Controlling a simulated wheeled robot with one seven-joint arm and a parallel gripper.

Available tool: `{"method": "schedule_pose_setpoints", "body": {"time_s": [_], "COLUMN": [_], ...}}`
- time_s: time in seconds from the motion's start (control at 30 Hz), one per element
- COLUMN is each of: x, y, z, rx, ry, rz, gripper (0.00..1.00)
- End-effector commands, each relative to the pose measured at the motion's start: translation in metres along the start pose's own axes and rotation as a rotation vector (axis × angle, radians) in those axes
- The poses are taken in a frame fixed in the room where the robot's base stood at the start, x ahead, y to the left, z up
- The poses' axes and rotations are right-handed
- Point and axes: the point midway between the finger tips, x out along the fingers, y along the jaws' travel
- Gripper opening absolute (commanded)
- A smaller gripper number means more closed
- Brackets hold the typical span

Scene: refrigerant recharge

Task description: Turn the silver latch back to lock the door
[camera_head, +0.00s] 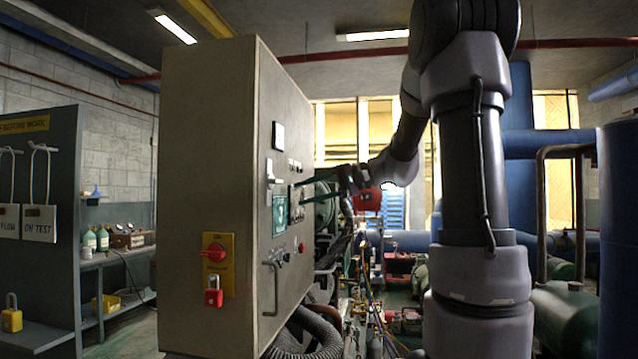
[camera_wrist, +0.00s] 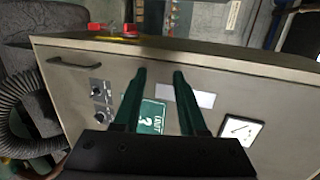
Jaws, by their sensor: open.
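The grey cabinet (camera_head: 210,120) stands at centre left in the head view, and its panel face (camera_wrist: 270,95) fills much of the wrist view. A pale silver piece (camera_head: 269,173) sits on that face above a green sign (camera_head: 280,213); I cannot tell for sure if it is the silver latch. In the wrist view a pale plate (camera_wrist: 190,95) lies beside the green sign (camera_wrist: 150,115). A bar handle (camera_head: 271,288) is lower on the face. My gripper (camera_head: 298,186) is open and empty in front of the face; its fingertips (camera_wrist: 159,72) point across it.
A red switch (camera_head: 214,252) and red padlock (camera_head: 213,292) are on the cabinet's near side. A gauge (camera_wrist: 240,130) and knobs (camera_wrist: 98,103) are on the panel. Hoses (camera_head: 318,325) and pipework crowd the floor at right. A grey tag board (camera_head: 55,200) stands left.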

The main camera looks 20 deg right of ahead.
Motion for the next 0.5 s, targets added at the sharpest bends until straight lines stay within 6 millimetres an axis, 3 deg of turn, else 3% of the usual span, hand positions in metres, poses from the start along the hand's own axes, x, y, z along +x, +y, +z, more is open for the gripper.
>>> {"method": "schedule_pose_setpoints", "body": {"time_s": [0.03,0.1,0.2,0.33,0.5], "x": [-0.006,-0.014,-0.023,-0.026,-0.015], "y": [-0.005,-0.014,-0.021,-0.026,-0.029], "z": [-0.025,-0.049,-0.071,-0.080,-0.080], "rx": [0.006,-0.002,-0.016,-0.024,-0.027], "ry": [0.017,0.040,0.066,0.079,0.077], "rz": [-0.073,-0.161,-0.241,-0.278,-0.277], "gripper": [0.41,0.41,0.41,0.41,0.41]}}
